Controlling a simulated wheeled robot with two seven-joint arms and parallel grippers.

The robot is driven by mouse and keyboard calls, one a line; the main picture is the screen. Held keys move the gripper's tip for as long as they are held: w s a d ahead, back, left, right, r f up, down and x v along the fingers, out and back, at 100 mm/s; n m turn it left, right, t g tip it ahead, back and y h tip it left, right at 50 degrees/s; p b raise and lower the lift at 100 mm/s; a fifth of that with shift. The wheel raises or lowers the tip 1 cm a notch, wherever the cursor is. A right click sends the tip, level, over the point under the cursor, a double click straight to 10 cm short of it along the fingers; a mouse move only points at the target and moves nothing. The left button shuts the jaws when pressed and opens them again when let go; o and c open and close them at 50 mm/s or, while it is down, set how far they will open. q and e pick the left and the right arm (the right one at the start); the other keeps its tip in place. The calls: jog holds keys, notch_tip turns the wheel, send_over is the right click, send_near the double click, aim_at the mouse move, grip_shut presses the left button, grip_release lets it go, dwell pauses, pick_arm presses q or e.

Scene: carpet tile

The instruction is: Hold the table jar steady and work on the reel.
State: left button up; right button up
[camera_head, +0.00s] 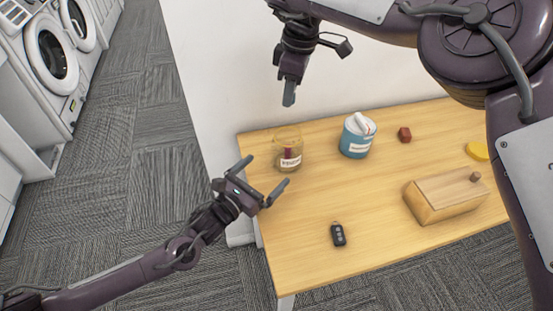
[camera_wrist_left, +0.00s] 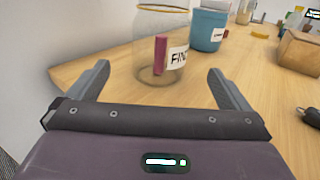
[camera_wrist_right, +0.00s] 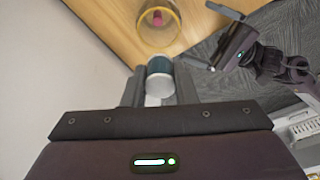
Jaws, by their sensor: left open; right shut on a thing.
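The clear glass table jar (camera_head: 289,158) stands upright on the table's left end, with a white label and a dark red piece inside. My left gripper (camera_head: 262,176) is open in front of it. In the left wrist view the jar (camera_wrist_left: 150,42) appears beyond and between the spread fingers, apart from them. My right gripper (camera_head: 289,95) is raised above and behind the jar. In the right wrist view it is shut on a small white and dark teal cylinder, which looks like the reel (camera_wrist_right: 160,84). The jar (camera_wrist_right: 146,38) shows beyond it, open-topped. The reel is hard to make out in the head view.
A blue tin (camera_head: 354,146) with white items stands right of the jar. A dark red cube (camera_head: 404,134), a yellow piece (camera_head: 477,151), a wooden box (camera_head: 446,200) and a black key fob (camera_head: 338,235) lie on the table (camera_head: 300,227). A white wall (camera_head: 215,60) stands behind.

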pick_arm(q)
jog(key=x, duration=1)
jog(key=c, duration=1.2)
pick_arm(e)
send_near(289, 133)
jog(key=shift+s+a+f, duration=0.2)
jog(key=shift+s+f, duration=0.45)
jog(key=shift+f, duration=0.35)
jog(key=shift+s+a+f, duration=0.25)
jog(key=shift+s+f, duration=0.4)
jog(key=shift+f, duration=0.4)
jog(key=shift+s+a+f, duration=0.2)
jog(key=shift+s+f, duration=0.4)
jog(key=shift+f, duration=0.4)
jog(key=o, duration=0.9)
jog(key=shift+r, duration=0.1)
